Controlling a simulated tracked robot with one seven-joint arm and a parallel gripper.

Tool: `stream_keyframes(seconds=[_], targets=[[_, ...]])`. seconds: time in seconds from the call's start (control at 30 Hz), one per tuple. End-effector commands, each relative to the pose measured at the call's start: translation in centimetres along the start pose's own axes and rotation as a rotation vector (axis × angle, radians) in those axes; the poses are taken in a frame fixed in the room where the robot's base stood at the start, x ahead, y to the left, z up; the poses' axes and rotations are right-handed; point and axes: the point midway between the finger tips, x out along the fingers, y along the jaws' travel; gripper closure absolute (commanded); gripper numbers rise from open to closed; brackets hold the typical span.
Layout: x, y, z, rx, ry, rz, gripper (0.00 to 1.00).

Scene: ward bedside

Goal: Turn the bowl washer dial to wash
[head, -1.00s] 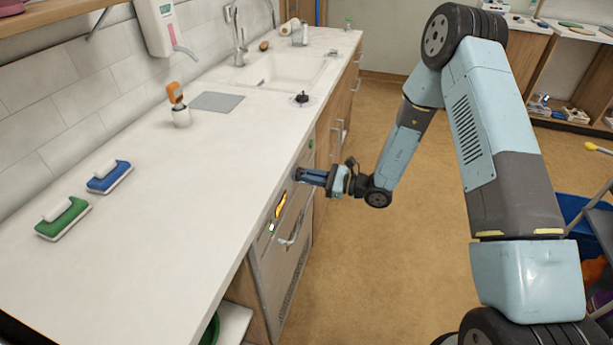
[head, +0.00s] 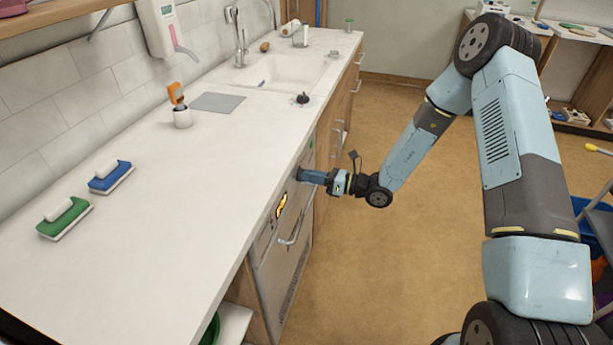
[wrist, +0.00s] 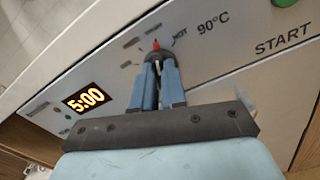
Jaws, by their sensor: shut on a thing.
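The bowl washer (head: 281,262) is built in under the counter, with a control panel along its top edge. The pointer aims up the picture, left of the word HOT; other marks around the dial are too small to read. My gripper (wrist: 157,66) is shut on the dial. In the head view my gripper (head: 300,175) reaches the panel from the right.
An amber display (wrist: 87,100) reads 5:00. A green button (wrist: 285,2) sits near the word START. The washer's bar handle (head: 293,228) sticks out below the panel. The counter (head: 190,190) holds a blue brush (head: 111,177) and a green brush (head: 65,218).

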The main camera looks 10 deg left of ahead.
Motion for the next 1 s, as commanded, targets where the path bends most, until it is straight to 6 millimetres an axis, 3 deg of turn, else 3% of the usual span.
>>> stream_keyframes(seconds=[0.4, 0.43, 0.7, 1.0], targets=[[-0.36, -0.65, 0.22, 0.004, -0.003, -0.014, 1.00], [-0.36, -0.66, 0.22, 0.004, -0.003, -0.014, 0.88], [-0.19, -0.38, 0.07, 0.006, -0.001, -0.008, 0.63], [-0.40, -0.21, -0.01, 0.007, 0.000, -0.005, 0.63]])
